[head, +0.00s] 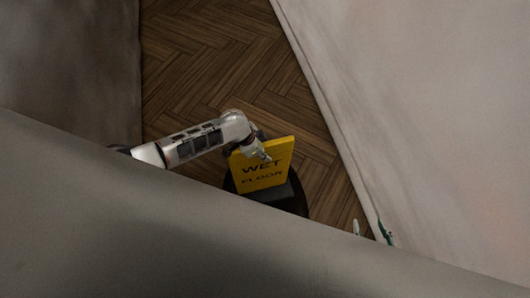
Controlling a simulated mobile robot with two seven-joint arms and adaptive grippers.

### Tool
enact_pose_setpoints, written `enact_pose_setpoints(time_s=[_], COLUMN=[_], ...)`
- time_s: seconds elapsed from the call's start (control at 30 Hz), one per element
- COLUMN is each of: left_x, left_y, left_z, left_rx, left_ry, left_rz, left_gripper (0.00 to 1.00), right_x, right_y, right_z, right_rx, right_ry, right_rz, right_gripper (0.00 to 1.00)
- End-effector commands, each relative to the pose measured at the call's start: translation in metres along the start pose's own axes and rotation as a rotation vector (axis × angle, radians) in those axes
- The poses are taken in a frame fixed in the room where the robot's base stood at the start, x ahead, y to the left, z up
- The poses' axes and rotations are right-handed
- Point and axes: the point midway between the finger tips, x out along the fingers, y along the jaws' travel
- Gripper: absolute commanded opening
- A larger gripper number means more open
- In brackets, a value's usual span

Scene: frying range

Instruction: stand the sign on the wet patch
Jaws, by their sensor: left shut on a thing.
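The yellow sign (264,171) reads "WET FLOOR" in dark letters and shows near the middle of the head view. It looks upright with a slight tilt, and a dark grey block shows at its lower edge. My left gripper (262,152) comes in from the left and is shut on the sign's upper part. A dark rounded shape (297,205) shows below and around the sign's foot; I cannot tell whether it is the wet patch or something else. I cannot tell whether the sign touches the floor. My right gripper is not in view.
Brown herringbone wood floor (212,60) lies open behind the sign. A pale wall-like surface (430,100) bounds it on the right, a dark grey one (65,60) on the left. A large grey surface (130,240) hides the foreground. A small green item (385,233) shows at the lower right.

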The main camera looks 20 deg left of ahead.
Motion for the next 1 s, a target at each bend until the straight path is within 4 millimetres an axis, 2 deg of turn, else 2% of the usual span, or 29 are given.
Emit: enact_pose_setpoints(time_s=[0.03,0.07,0.1,0.13,0.43,0.57,0.67,0.8,1.0], left_x=[0.0,0.001,0.001,0.001,0.001,-0.008,-0.023,-0.054,-0.093], left_y=[-0.002,0.0,0.0,0.0,0.0,-0.001,-0.002,-0.004,-0.002], left_z=[-0.004,0.0,0.0,0.0,0.0,-0.002,-0.004,-0.005,-0.004], left_rx=[0.0,0.0,0.0,0.0,0.0,0.001,0.003,0.004,0.003], left_ry=[0.007,0.0,0.0,0.0,0.0,0.001,0.003,0.004,0.004], left_rz=[-0.002,0.0,0.0,0.0,0.0,-0.002,-0.005,-0.007,-0.005], left_gripper=[0.0,0.21,0.32,0.33,0.33,0.33,0.33,0.33,0.33], right_x=[0.0,0.0,0.001,0.001,0.001,0.0,-0.003,-0.007,-0.014], right_y=[0.0,0.0,0.0,0.001,0.001,0.003,0.006,0.009,0.004], right_z=[0.001,0.0,-0.001,-0.001,-0.002,-0.008,-0.018,-0.033,-0.035], right_rx=[0.0,0.0,0.0,0.0,0.0,-0.001,0.0,0.009,0.027], right_ry=[-0.001,0.001,0.001,0.002,0.003,0.012,0.024,0.043,0.035], right_rz=[0.0,0.0,0.0,0.001,0.001,0.004,0.008,0.01,-0.003], right_gripper=[0.4,0.4,0.4,0.4,0.4,0.4,0.4,0.4,0.4])
